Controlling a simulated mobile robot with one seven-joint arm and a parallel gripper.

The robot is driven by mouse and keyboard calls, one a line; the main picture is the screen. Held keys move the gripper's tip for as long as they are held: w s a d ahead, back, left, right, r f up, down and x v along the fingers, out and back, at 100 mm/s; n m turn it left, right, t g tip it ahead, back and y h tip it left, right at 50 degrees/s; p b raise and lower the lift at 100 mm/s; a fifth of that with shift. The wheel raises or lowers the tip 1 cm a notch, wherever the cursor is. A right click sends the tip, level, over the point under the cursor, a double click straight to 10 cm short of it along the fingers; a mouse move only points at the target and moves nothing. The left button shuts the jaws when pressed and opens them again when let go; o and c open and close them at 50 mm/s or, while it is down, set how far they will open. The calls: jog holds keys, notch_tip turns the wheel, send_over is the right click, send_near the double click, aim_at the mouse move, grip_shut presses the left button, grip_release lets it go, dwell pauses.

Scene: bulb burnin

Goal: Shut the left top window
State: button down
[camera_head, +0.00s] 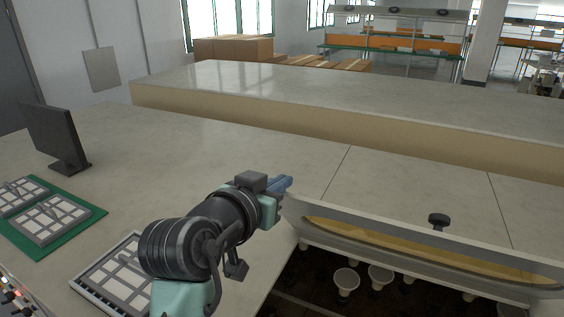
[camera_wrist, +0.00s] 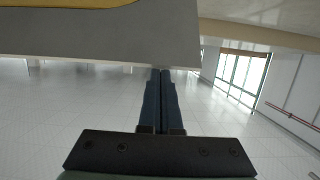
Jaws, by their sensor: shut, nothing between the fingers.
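A top window (camera_head: 400,250) with a pale grey frame and yellowish pane stands raised and tilted at the lower right of the head view. A black knob (camera_head: 438,220) sticks up at its upper edge. Below it is a dark opening with several white bulbs or sockets (camera_head: 346,279). My gripper (camera_head: 287,183) has its blue fingers shut and empty by the window's left end. In the wrist view the shut fingers (camera_wrist: 162,74) reach the grey frame edge (camera_wrist: 110,38), with a strip of yellow pane above. I cannot tell whether they touch it.
A monitor (camera_head: 55,137) stands on the worktop at left. Trays with pale squares lie on a green mat (camera_head: 88,219), and another tray (camera_head: 85,283) lies beside my arm. A raised ledge (camera_head: 330,105) runs behind the clear worktop. Shelving and boxes stand farther back.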

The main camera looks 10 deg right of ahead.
jog(key=shift+s+a+f, duration=0.1)
jog(key=shift+s+f, duration=0.05)
jog(key=shift+f, duration=0.05)
dwell(0.4)
jog(key=s+a+f+t+h+b, duration=0.1)
jog(key=s+a+f+t+b, duration=0.1)
jog(key=f+b, duration=0.5)
jog(key=s+a+f+t+h+b, duration=0.1)
jog(key=s+a+f+b, duration=0.3)
jog(key=b, duration=1.3)
jog(key=s+f+t, duration=0.1)
jog(key=s+f, duration=0.1)
jog(key=s, duration=0.1)
jog(key=shift+s+f+h+b, duration=0.3)
jog(key=shift+f+b, duration=0.05)
jog(key=shift+f, duration=0.05)
